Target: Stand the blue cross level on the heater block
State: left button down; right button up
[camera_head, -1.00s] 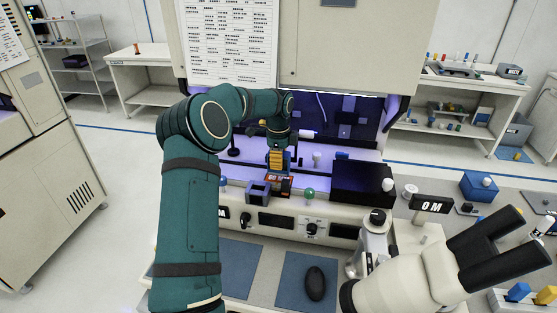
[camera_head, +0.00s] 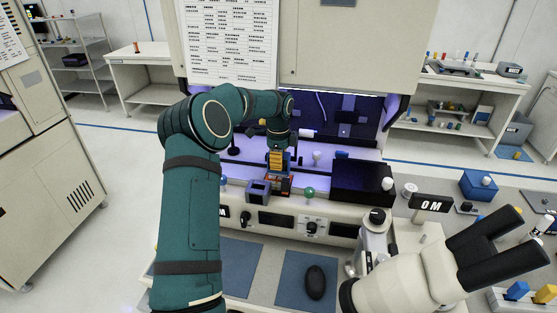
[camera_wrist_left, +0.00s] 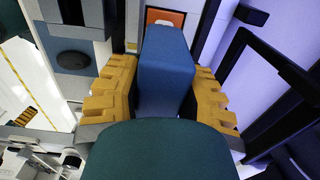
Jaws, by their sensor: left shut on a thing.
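My left gripper (camera_head: 277,163) reaches into the lit bay of the machine with its yellow fingers pointing down. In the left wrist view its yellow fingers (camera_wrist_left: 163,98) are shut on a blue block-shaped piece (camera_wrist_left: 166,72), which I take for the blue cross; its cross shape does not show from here. The heater block (camera_head: 279,189), dark with orange-red on it, is just below the gripper. Its orange top (camera_wrist_left: 165,17) shows past the blue piece in the left wrist view. I cannot tell whether the two touch. My right gripper is not in view.
A dark blue hollow cube (camera_head: 258,190) stands just left of the heater block, and a green ball (camera_head: 308,192) is to its right. A large black box (camera_head: 362,183) stands further right. A microscope (camera_head: 440,265) fills the front right.

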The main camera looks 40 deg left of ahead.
pick_arm(q)
jog(key=shift+f, duration=0.6)
jog(key=shift+f, duration=0.35)
dwell(0.5)
jog(key=c, duration=0.6)
grip_release()
jog(key=shift+r, duration=0.15)
notch_tip(320, 180, up, 12)
jog(key=shift+f, duration=0.1)
dwell(1.3)
